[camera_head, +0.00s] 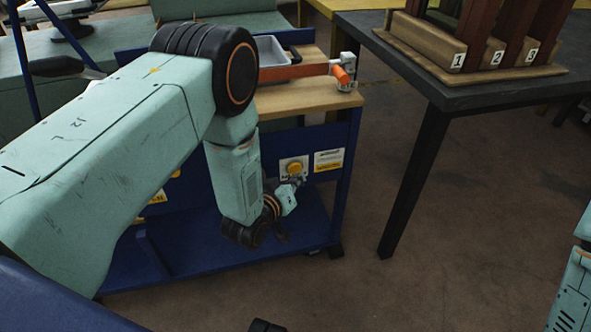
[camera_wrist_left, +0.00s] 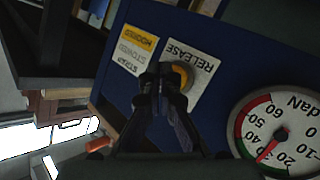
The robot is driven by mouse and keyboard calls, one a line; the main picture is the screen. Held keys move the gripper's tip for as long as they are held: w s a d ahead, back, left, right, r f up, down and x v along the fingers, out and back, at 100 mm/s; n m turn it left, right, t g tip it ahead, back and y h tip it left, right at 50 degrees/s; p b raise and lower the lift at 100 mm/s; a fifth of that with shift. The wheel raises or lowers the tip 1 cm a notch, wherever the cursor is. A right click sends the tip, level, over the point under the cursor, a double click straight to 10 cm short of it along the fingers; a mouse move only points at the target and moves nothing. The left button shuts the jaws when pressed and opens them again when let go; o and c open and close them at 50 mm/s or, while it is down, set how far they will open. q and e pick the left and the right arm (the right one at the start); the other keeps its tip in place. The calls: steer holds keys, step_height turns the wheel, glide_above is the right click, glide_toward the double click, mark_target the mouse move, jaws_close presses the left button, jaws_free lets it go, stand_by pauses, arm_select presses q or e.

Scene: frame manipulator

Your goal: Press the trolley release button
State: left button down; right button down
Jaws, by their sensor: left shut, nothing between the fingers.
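The round yellow release button (camera_head: 294,168) sits on a white plate on the blue side panel of the trolley (camera_head: 346,150). In the left wrist view the button (camera_wrist_left: 182,76) shows beside the upside-down word RELEASE. My left gripper (camera_head: 299,181) is shut and empty, just in front of the button and slightly below it. In the left wrist view its closed fingertips (camera_wrist_left: 160,70) overlap the button's edge. I cannot tell whether they touch it. My right gripper is out of view.
A yellow-and-white label (camera_head: 328,159) is right of the button. The trolley's wooden top holds a grey tray (camera_head: 268,50) and an orange bar (camera_head: 292,73). A dark table (camera_head: 440,85) with numbered wooden blocks stands right. A dial gauge (camera_wrist_left: 275,130) shows in the wrist view.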

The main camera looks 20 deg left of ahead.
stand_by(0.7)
arm_select(q)
steer(key=shift+w+a, duration=0.25)
steer(key=shift+w, duration=0.1)
steer(key=shift+w+a, duration=0.25)
steer(key=shift+w, duration=0.2)
stand_by(0.9)
steer(key=shift+s+d+r, duration=0.1)
steer(key=shift+s, duration=0.05)
steer(key=shift+s+d+p, duration=0.3)
steer(key=shift+s+d, duration=0.1)
steer(key=shift+s, duration=0.25)
steer(key=s+d, duration=0.1)
steer(key=s+d+p, duration=0.1)
steer(key=s+p, duration=0.1)
steer(key=s, duration=0.1)
steer(key=shift+s+d, duration=0.1)
steer(key=shift+d, duration=0.3)
stand_by(0.6)
